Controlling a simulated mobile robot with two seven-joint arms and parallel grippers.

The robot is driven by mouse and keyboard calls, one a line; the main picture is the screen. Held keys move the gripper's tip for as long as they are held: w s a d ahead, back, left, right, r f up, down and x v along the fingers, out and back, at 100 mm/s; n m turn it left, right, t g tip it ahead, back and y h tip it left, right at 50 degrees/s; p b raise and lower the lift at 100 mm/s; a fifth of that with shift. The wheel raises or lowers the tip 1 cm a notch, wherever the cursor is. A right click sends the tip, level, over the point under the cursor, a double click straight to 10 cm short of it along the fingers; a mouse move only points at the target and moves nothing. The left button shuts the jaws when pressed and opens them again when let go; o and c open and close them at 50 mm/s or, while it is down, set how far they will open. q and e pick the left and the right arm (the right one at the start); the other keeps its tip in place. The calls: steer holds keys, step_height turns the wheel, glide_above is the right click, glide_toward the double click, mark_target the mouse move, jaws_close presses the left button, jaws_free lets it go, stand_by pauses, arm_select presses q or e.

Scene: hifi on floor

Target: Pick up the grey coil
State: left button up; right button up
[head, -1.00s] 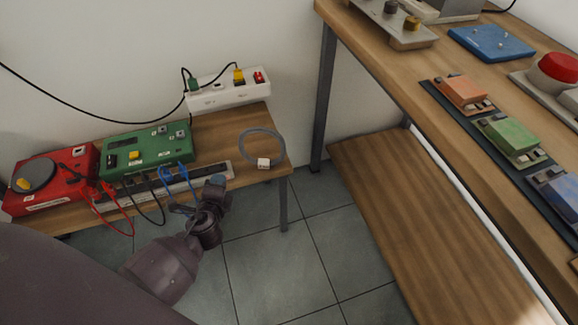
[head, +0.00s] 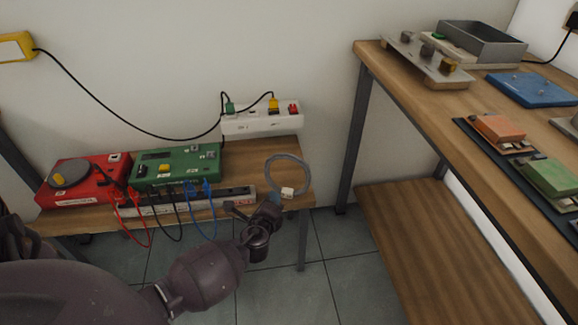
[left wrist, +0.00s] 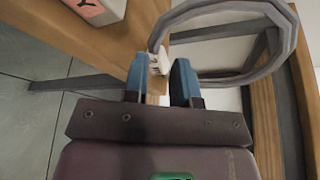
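The grey coil (head: 286,156) is a ring of cable with a small white block (head: 287,192) at its near side. It lies at the right end of the low wooden bench. In the left wrist view the coil (left wrist: 284,38) loops behind and to the right of the fingers, and its white block (left wrist: 158,63) appears in the gap between them. My left gripper (left wrist: 159,75) has its blue fingertips apart, and it holds nothing. In the head view the left gripper (head: 275,199) is just in front of the white block, at the bench's front edge. My right gripper is out of view.
A red box (head: 95,177), a green box (head: 178,165) and a dark socket strip (head: 160,208) with hanging cables are left of the coil. A white power strip (head: 262,120) is behind it. A taller table (head: 400,90) stands to the right, with a lower shelf (head: 430,240).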

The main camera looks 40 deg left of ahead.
mark_target(276, 189)
arm_select(q)
steer(key=x, duration=0.2)
steer(key=b+x, duration=0.1)
steer(key=x, duration=0.1)
steer(key=shift+d+f, duration=0.15)
steer(key=shift+f, duration=0.05)
steer(key=shift+w+a, duration=0.3)
steer(key=shift+w, duration=0.25)
steer(key=shift+r, duration=0.1)
jaws_close()
